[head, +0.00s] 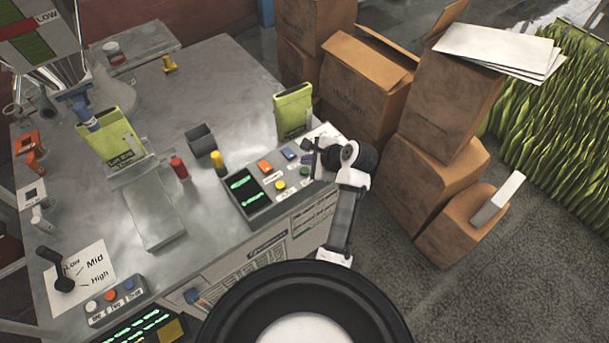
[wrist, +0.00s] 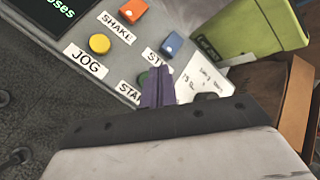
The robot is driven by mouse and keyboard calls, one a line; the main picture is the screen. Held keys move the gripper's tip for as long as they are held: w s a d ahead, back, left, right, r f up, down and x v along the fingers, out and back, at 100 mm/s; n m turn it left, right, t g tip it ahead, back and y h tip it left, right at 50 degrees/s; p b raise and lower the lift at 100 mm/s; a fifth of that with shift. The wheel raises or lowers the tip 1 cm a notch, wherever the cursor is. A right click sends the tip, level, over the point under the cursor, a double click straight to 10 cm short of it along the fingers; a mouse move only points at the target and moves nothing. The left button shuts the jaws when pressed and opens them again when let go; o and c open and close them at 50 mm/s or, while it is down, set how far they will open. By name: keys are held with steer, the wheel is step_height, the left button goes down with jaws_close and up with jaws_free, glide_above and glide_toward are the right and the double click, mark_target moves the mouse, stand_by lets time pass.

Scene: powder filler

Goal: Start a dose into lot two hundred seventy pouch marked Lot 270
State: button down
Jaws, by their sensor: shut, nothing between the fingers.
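A green pouch (head: 112,143) hangs under the filler spout (head: 84,113); its label starts with "Lot", but the number is too small to read surely. The control panel (head: 262,207) has an orange SHAKE button (wrist: 132,11), a yellow JOG button (wrist: 99,44), a blue button (wrist: 172,43) labelled "ST…", and a green button (wrist: 142,79) by a label reading "STA…". My gripper (head: 309,158) is over the panel's right end. Its purple fingertips (wrist: 157,76) are together and empty, beside the green button and partly covering it and its label. Contact cannot be told.
A second green pouch (head: 293,110) stands behind the panel. A red cap (head: 179,168), a yellow-topped item (head: 217,163) and a grey box (head: 201,140) stand on the table. A Low-Mid-High lever (head: 62,283) is at front left. Cardboard boxes (head: 430,180) crowd the right.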

mark_target(308, 172)
steer(key=shift+f, duration=0.8)
steer(key=shift+f, duration=0.15)
stand_by(1.4)
steer(key=shift+f, duration=0.25)
steer(key=shift+f, duration=0.4)
stand_by(0.8)
steer(key=shift+r+p, duration=0.1)
steer(key=shift+p, duration=0.25)
steer(key=shift+r+p, duration=0.75)
steer(key=shift+p, duration=0.35)
step_height(308, 172, up, 3)
steer(key=p, duration=0.3)
steer(key=shift+f, duration=0.2)
steer(key=shift+r, duration=1.2)
